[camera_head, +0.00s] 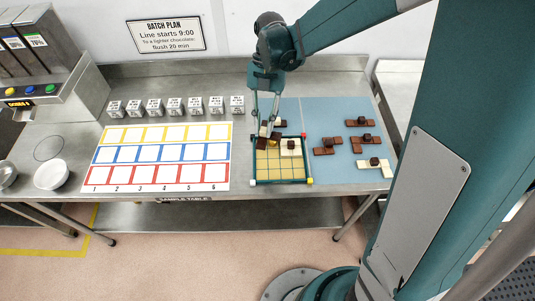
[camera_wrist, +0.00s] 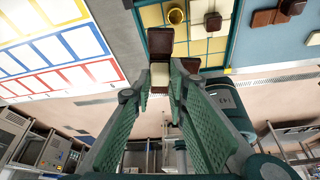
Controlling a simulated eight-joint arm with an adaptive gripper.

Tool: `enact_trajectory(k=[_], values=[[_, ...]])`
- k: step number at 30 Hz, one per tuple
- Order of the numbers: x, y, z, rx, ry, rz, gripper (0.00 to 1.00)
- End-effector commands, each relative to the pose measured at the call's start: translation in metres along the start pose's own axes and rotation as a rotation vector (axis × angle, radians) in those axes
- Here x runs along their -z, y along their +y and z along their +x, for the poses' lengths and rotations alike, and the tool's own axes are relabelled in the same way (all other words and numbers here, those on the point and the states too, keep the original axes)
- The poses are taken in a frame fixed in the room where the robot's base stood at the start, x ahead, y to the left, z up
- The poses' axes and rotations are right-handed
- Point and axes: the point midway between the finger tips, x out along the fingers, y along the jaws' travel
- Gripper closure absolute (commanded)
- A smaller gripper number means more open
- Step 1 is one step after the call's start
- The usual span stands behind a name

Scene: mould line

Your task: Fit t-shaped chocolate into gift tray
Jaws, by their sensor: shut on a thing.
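My gripper (camera_head: 268,122) is over the tray's back left part. In the wrist view its fingertips (camera_wrist: 160,76) are shut on a small cream block of a brown chocolate (camera_wrist: 160,41). Brown squares stick out around the fingers, so its full outline is partly hidden. A cream chocolate with a dark knob (camera_head: 290,151) sits in the tray's back right part. I cannot tell whether the held piece touches the tray.
Several brown chocolates (camera_head: 360,123) and a cream one (camera_head: 382,170) lie on the blue mat to the right. The tray's front cells are empty.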

Motion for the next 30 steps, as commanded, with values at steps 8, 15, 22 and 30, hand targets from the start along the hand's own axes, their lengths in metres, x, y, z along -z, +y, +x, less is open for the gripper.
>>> enact_trajectory(k=[8,15,22,30], values=[[0.008,0.009,0.004,0.072,-0.001,-0.175,0.96],[0.008,0.009,0.004,0.082,-0.002,-0.2,0.96],[0.008,0.009,0.004,0.082,-0.002,-0.199,0.96],[0.0,0.009,0.023,0.081,-0.002,-0.198,0.96]])
